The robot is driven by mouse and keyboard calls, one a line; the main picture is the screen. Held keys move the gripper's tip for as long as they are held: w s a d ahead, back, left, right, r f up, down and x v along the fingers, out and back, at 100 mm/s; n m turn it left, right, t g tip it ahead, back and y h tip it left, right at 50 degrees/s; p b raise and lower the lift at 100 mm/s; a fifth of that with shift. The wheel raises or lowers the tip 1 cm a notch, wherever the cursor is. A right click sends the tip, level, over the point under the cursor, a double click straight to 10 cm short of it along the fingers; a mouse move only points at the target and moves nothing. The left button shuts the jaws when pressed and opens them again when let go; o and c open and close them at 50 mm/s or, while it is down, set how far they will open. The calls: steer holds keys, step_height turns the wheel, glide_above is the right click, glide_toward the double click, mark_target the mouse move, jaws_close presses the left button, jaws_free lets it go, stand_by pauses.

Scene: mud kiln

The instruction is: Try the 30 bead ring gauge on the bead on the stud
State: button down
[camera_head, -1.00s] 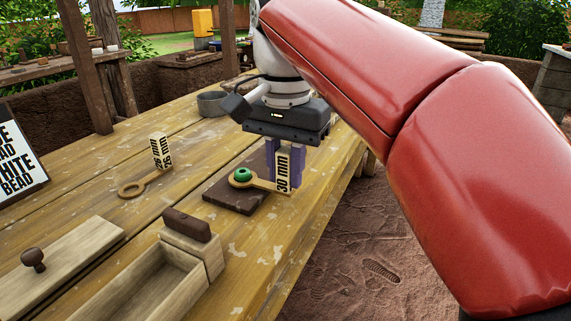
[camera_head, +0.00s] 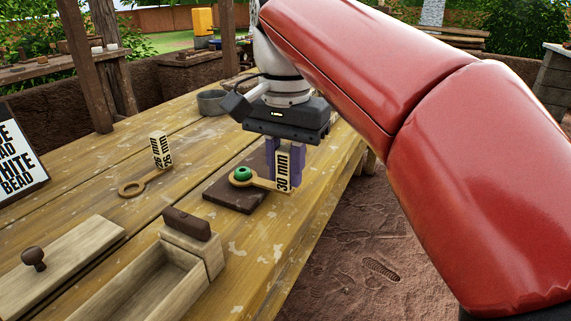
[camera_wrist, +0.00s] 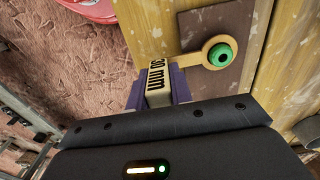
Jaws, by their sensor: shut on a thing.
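The 30 mm ring gauge (camera_head: 264,183) is tan, with a flat ring and an upright handle block marked 30 mm. My gripper (camera_head: 284,174) has its purple fingers shut on that block, also seen in the wrist view (camera_wrist: 158,88). The green bead (camera_head: 243,173) sits over a dark brown board (camera_head: 232,197). In the wrist view the gauge's ring (camera_wrist: 206,56) surrounds the green bead (camera_wrist: 222,56), whose top shows inside it. The stud is hidden beneath the bead. I cannot tell the exact ring height or clearance.
A 26 mm gauge (camera_head: 133,188) lies to the left on the bench. An open wooden box (camera_head: 185,262), its knobbed lid (camera_head: 68,257), a grey bowl (camera_head: 211,103) and a sign (camera_head: 22,158) stand around. The bench's right edge is close to my gripper.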

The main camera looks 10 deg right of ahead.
steer(key=shift+r+p, duration=2.45)
steer(key=shift+r, duration=0.5)
